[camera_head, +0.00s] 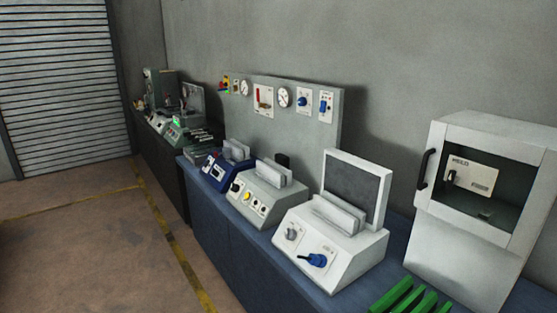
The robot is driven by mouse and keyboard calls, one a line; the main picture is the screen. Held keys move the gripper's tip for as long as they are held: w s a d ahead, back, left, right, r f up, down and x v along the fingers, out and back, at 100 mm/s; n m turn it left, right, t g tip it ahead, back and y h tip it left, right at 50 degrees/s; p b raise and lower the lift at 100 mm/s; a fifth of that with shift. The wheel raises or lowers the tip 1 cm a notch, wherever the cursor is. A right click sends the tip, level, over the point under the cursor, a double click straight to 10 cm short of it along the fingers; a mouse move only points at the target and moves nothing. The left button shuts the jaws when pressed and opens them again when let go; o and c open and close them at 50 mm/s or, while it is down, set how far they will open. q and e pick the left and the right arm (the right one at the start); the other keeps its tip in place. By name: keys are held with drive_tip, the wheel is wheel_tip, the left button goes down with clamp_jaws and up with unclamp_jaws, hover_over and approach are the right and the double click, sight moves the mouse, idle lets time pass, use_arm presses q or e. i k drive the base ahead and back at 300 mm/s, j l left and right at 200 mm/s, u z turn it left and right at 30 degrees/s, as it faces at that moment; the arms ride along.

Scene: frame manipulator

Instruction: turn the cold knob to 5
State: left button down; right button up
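A white sloped console (335,270) stands on the blue bench. Its front face carries a blue knob (318,260) with a lever-like handle pointing left, and a grey knob (291,235) up and to the left of it. A smaller blue knob (304,101) is on a white plate on the upright grey panel behind. The labels and scale numbers are too small to read, so I cannot tell which knob is the cold one or its setting. Neither of my grippers is in view.
The blue bench (245,262) runs along the wall. A grey console (264,200) and a dark blue box (215,172) stand left of the white console. A white cabinet (462,262) and green bars (405,298) are at the right. The floor (90,240) at left is clear.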

sight(302, 102)
drive_tip(key=i+j+u, duration=0.2)
drive_tip(key=j+u, duration=0.15)
drive_tip(key=j, duration=0.15)
drive_tip(key=i+j+u, duration=1.1)
drive_tip(key=i, duration=0.3)
drive_tip(key=i+z, duration=0.4)
drive_tip(key=i, duration=0.35)
drive_tip(key=i+j+z, duration=0.1)
drive_tip(key=i+z, duration=0.3)
drive_tip(key=i, duration=0.3)
drive_tip(key=i+z, duration=0.8)
drive_tip(key=i+j+z, duration=0.2)
drive_tip(key=i+z, duration=0.2)
